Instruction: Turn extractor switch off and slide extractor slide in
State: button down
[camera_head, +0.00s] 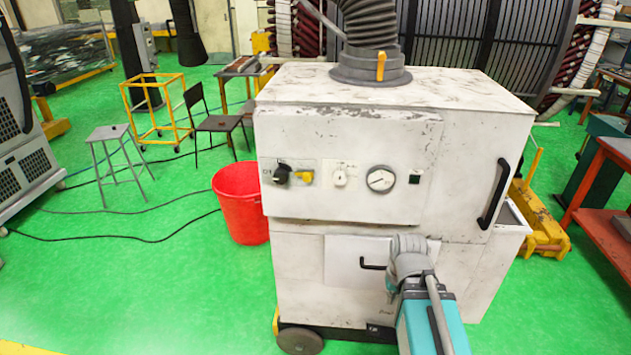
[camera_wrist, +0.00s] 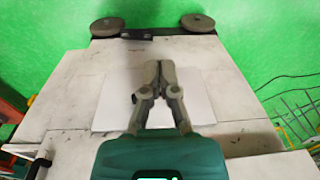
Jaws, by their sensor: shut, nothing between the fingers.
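The white, worn extractor cabinet (camera_head: 470,125) stands in front of me. A black rotary switch (camera_head: 281,175) with a yellow part beside it is on the left of its upper panel; its exact setting is too small to tell. The slide (camera_head: 345,262), a white front with a black handle (camera_head: 372,264), is low on the cabinet; how far out it sits is hard to tell. My gripper (camera_wrist: 159,68) is shut and empty in front of the slide's pale panel (camera_wrist: 200,110) in the wrist view. It covers most of the handle there. I cannot tell whether it touches.
A round gauge (camera_head: 381,179) and small controls are right of the switch. A black vertical handle (camera_head: 493,194) is on the cabinet's right. A red bucket (camera_head: 240,205) stands close on the left. A stool (camera_head: 120,160) and chair (camera_head: 215,123) stand farther back. Green floor at left is mostly clear.

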jog(key=w+a+r+t+y, duration=0.2)
jog(key=w+a+y, duration=0.2)
jog(key=w+a, duration=0.15)
jog(key=m+t+y, duration=0.8)
jog(key=m+t, duration=0.2)
jog(key=t, duration=0.1)
send_near(311, 176)
jog(key=v, duration=0.3)
jog(key=shift+s+r+n, duration=0.15)
jog(key=shift+r+n, duration=0.05)
jog(key=shift+n, duration=0.1)
jog(key=shift+x, duration=5)
jog(key=shift+f, duration=0.1)
